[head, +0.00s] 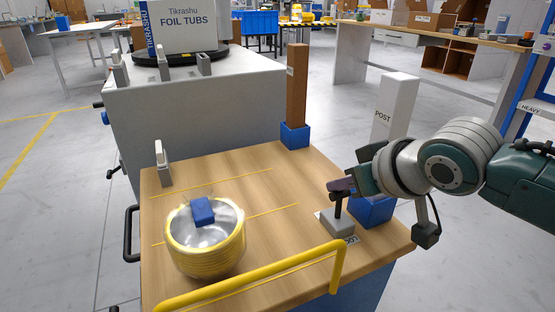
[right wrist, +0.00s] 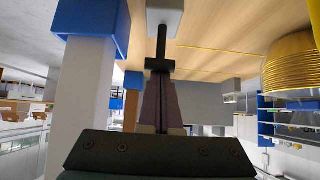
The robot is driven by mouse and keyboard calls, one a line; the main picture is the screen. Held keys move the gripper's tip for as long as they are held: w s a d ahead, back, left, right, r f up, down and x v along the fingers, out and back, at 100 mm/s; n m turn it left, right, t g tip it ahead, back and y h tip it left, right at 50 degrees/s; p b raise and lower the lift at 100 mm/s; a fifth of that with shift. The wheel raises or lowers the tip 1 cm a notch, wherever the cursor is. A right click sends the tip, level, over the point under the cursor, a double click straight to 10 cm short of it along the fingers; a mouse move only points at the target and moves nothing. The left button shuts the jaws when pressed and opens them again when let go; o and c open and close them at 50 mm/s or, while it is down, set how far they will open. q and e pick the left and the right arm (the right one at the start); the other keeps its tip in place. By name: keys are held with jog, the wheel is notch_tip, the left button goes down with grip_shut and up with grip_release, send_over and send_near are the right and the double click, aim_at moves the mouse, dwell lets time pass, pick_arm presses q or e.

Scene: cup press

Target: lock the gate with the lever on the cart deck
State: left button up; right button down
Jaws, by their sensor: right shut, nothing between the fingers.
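A short dark lever (head: 338,205) stands upright on a grey base (head: 338,222) at the right side of the wooden cart deck (head: 270,185). A partly hidden label lies beside the base. My right gripper (head: 342,186) is shut and empty, its purplish fingertips at the lever's top. In the right wrist view the shut fingers (right wrist: 161,100) point at the lever (right wrist: 160,45) and its short dark crosspiece; whether they touch cannot be told. I cannot make out which part is the gate. My left gripper is not in view.
A white post (head: 394,105) in a blue socket (head: 372,210) stands close behind the lever. A brown post (head: 297,85) stands at the back corner. A yellow bowl (head: 205,255) holds a blue block (head: 202,211). A yellow rail (head: 270,270) crosses the front.

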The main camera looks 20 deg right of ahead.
aim_at(341, 200)
jog(key=shift+s+f+t, duration=0.3)
jog(key=shift+s+t, duration=0.1)
jog(key=shift+s, duration=0.25)
jog(key=shift+s+t, duration=0.25)
jog(key=shift+t, duration=0.25)
jog(key=shift+s+r+t+p, duration=0.1)
jog(key=shift+s+t+p, duration=0.1)
jog(key=shift+t+p, duration=0.3)
jog(key=shift+s+d+f+p, duration=0.15)
jog(key=shift+s+f+p, duration=0.05)
jog(key=shift+s+p, duration=0.4)
jog(key=shift+s+f, duration=0.15)
jog(key=shift+f, duration=0.05)
